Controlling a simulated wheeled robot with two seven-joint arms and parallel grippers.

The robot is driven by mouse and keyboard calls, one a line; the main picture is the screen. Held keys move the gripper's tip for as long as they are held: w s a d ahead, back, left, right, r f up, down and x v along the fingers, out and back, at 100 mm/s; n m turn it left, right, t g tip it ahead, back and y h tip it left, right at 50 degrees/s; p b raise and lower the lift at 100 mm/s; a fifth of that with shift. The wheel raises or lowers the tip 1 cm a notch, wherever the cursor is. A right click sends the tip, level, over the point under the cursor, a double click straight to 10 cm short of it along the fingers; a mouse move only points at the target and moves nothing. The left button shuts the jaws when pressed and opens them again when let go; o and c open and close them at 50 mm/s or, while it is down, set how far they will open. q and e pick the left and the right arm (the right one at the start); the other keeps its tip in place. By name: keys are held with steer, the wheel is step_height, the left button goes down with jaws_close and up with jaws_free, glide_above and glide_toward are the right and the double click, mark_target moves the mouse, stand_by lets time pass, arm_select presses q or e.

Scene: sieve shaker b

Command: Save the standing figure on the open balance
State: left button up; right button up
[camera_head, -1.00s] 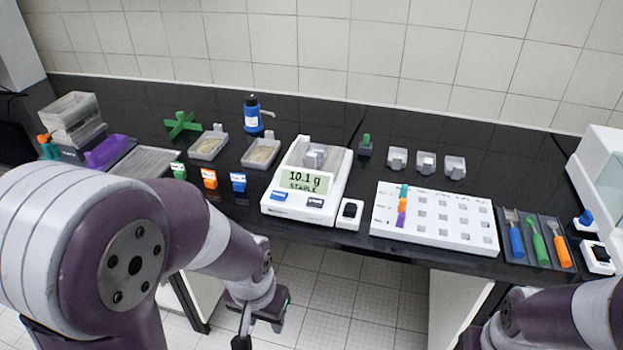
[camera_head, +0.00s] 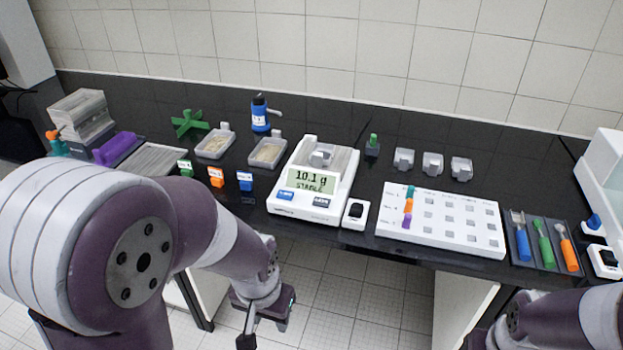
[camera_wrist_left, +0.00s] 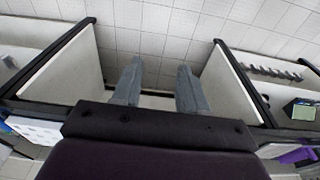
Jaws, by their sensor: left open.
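The open balance (camera_head: 290,208) is white and stands near the front edge of the black bench, mid-picture. Its display (camera_head: 311,181) reads 10.1 g, with STABLE below. A small grey cup (camera_head: 320,157) sits on its pan. A blue button (camera_head: 286,195) and a darker button (camera_head: 321,202) are on its front; their labels are too small to read. My left gripper (camera_wrist_left: 160,88) is open and empty in the left wrist view, with floor and wall tiles beyond its fingers. In the head view it is low, in front of the bench, well apart from the balance. My right gripper is not seen.
A small white unit with a black top (camera_head: 354,212) stands just right of the balance. A white sample rack (camera_head: 460,238) and a tool tray (camera_head: 520,262) lie further right. Two sand trays (camera_head: 267,152) and small coloured blocks (camera_head: 216,177) are left.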

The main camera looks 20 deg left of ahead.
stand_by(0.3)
arm_select(q)
jaws_close()
stand_by(1.6)
